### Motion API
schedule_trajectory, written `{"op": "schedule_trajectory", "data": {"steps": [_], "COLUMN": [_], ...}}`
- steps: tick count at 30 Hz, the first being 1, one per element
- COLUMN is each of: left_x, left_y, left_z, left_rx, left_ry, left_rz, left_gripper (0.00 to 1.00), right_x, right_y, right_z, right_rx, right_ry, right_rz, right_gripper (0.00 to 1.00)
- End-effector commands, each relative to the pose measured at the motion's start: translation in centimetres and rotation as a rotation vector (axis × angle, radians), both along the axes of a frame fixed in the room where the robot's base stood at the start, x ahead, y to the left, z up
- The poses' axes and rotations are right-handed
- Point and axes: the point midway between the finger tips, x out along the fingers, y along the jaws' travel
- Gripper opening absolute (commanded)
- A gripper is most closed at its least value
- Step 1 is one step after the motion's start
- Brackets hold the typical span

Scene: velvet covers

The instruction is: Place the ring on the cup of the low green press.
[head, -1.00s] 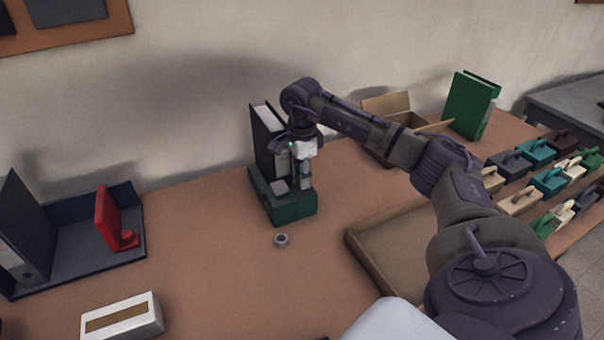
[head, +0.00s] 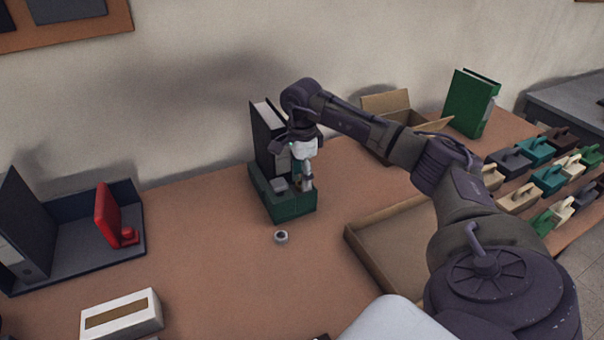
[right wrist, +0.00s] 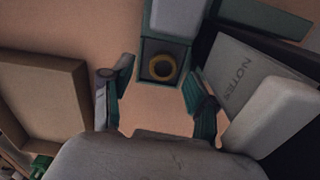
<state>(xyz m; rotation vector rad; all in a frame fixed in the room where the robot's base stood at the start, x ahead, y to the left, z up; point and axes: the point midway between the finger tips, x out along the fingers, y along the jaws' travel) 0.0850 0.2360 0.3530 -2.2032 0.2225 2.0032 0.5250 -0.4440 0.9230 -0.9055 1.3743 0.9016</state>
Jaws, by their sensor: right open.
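The low green press (head: 290,209) stands on the table in front of a dark binder, with a grey block on top. A small grey ring (head: 281,238) lies on the table just in front of it, apart from my gripper. My right gripper (head: 301,183) points down over the press's right part, open. In the right wrist view its open fingers (right wrist: 160,74) stand either side of a dark square on the press (right wrist: 148,45); a yellow circle (right wrist: 162,67) shows there, perhaps the cup's rim. I see nothing gripped. My left gripper is out of view.
The binder (head: 266,142) stands close behind my gripper. A shallow brown tray (head: 365,262) and open carton (head: 390,106) lie to the right. A dark tray with a red object (head: 107,215) is left.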

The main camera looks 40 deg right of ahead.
Motion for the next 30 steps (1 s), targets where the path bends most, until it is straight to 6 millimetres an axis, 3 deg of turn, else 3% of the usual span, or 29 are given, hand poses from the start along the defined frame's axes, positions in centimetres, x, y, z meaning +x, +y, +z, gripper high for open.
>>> {"op": "schedule_trajectory", "data": {"steps": [5,15,19,24,30], "left_x": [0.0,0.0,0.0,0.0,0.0], "left_y": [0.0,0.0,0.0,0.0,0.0], "left_z": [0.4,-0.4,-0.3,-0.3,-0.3], "left_rx": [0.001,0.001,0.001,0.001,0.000], "left_ry": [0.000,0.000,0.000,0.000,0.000], "left_rz": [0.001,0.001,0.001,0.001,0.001], "left_gripper": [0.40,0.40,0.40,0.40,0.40], "right_x": [-0.1,0.0,0.0,0.0,0.0], "right_y": [0.1,0.1,0.1,0.1,0.1], "right_z": [1.3,9.1,11.3,12.8,13.0], "right_rx": [-0.001,0.000,0.000,0.001,0.000], "right_ry": [0.008,0.000,0.000,0.002,0.003], "right_rz": [0.002,0.000,0.000,0.001,0.001], "right_gripper": [0.59,0.59,0.59,0.59,0.59]}}
